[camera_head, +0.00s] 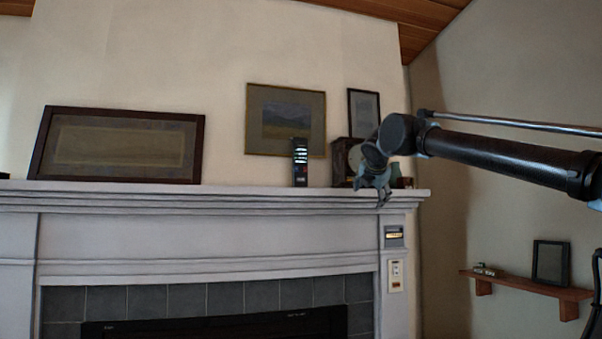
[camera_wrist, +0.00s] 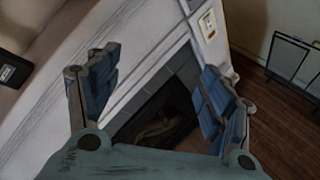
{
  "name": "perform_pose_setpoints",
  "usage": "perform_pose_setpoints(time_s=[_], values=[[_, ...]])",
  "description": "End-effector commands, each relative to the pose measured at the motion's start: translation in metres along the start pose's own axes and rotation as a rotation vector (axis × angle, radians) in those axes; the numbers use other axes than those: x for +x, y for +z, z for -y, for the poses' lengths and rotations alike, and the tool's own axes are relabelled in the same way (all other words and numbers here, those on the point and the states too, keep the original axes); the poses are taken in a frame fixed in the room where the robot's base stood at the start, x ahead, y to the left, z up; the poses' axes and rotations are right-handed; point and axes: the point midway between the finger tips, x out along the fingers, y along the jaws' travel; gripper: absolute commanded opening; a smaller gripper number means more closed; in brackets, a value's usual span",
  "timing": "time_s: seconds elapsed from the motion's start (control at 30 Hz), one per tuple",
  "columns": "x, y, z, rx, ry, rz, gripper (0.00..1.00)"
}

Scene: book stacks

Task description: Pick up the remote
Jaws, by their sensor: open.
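A slim dark upright object (camera_head: 300,162), which looks like the remote, stands on the mantel shelf (camera_head: 250,192), in front of the right edge of a framed landscape. My gripper (camera_head: 380,192) is to its right, near the mantel's right end, apart from the remote. In the wrist view my gripper (camera_wrist: 163,75) is open, with nothing between its blue fingers. A dark object with a pale label (camera_wrist: 14,70) shows at that view's left edge; I cannot tell whether it is the remote.
A dark clock (camera_head: 341,160) and small vases (camera_head: 396,173) stand behind my gripper. A wide framed picture (camera_head: 118,147) leans at the left of the mantel. Bare shelf lies between it and the remote. The fireplace (camera_head: 215,325) is below. A wooden shelf (camera_head: 530,287) is at lower right.

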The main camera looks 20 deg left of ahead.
Motion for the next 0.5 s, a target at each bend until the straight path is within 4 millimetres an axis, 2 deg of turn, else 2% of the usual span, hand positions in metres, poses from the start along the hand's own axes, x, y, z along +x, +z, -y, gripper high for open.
perform_pose_setpoints(time_s=[0.03,0.1,0.2,0.3,0.4,0.5], values=[[-0.011,0.001,-0.047,-0.137,0.072,-0.003,0.73],[-0.026,0.0,-0.102,-0.325,0.167,0.009,0.73],[-0.05,-0.004,-0.165,-0.555,0.284,0.038,0.73],[-0.072,-0.011,-0.21,-0.726,0.374,0.07,0.73],[-0.086,-0.016,-0.237,-0.833,0.431,0.096,0.73],[-0.092,-0.019,-0.25,-0.887,0.457,0.111,0.73]])
